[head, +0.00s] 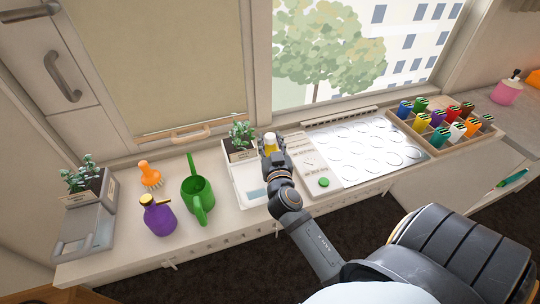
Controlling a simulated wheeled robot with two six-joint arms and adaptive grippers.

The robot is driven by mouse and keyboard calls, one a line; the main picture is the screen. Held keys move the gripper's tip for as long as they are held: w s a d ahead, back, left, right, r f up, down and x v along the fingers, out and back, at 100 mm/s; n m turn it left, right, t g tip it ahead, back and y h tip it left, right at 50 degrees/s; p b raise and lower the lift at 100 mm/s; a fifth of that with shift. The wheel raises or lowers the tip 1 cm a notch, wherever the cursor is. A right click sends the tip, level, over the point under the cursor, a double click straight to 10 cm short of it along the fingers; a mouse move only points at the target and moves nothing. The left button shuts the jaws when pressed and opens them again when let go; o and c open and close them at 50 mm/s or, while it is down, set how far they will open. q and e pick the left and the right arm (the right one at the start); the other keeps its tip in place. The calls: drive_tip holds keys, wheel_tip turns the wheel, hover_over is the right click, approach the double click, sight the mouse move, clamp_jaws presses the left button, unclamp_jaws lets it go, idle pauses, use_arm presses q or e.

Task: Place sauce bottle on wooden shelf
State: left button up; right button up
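My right gripper (272,148) is over the middle of the counter, its arm coming in from the lower right. A small yellow thing, perhaps the sauce bottle (270,143), shows between its fingertips. The fingers hide most of it, and I cannot tell whether they press on it. Several coloured bottles with striped caps (440,119) stand in a wooden compartment tray (398,122) at the right. No raised wooden shelf is clearly visible. My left gripper is not in view.
A silver hob (352,151) fills the counter right of the gripper. To the left are a green watering can (197,190), a purple bottle (159,219), an orange brush (149,176) and another plant (83,178).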

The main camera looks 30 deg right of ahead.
drive_tip(key=shift+w+d+f, duration=0.1)
drive_tip(key=shift+f, duration=0.15)
clamp_jaws()
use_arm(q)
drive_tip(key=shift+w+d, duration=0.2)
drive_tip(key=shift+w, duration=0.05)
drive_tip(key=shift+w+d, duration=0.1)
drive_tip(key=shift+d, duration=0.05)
